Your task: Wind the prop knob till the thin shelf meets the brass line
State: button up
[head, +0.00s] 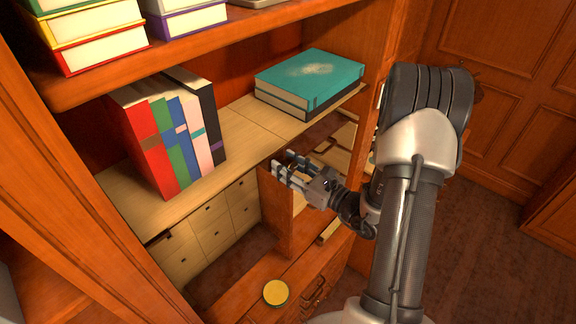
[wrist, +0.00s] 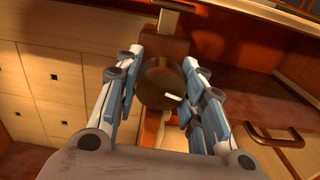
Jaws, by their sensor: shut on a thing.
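The thin pale-wood shelf (head: 235,132) spans the bookcase in the head view, with books standing and lying on it. The round dark brown knob (wrist: 158,84), with a white mark on its face, sits between the fingers of my gripper (wrist: 165,78) in the wrist view. My gripper (head: 283,169) is shut on the knob, just under the shelf's front edge; the head view hides most of the knob. A brown post with a pale metal piece (wrist: 178,6) rises behind the knob. I cannot make out the brass line for certain.
Several upright coloured books (head: 172,135) and a flat teal book (head: 310,80) rest on the shelf. Small pale drawers (head: 215,222) stand below it. A yellow-topped round tin (head: 276,293) is on the lower ledge. More books (head: 92,35) lie above.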

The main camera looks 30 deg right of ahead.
jog(key=shift+m+p, duration=0.4)
jog(key=shift+m, duration=0.8)
jog(key=o, duration=1.1)
jog(key=v, duration=1.2)
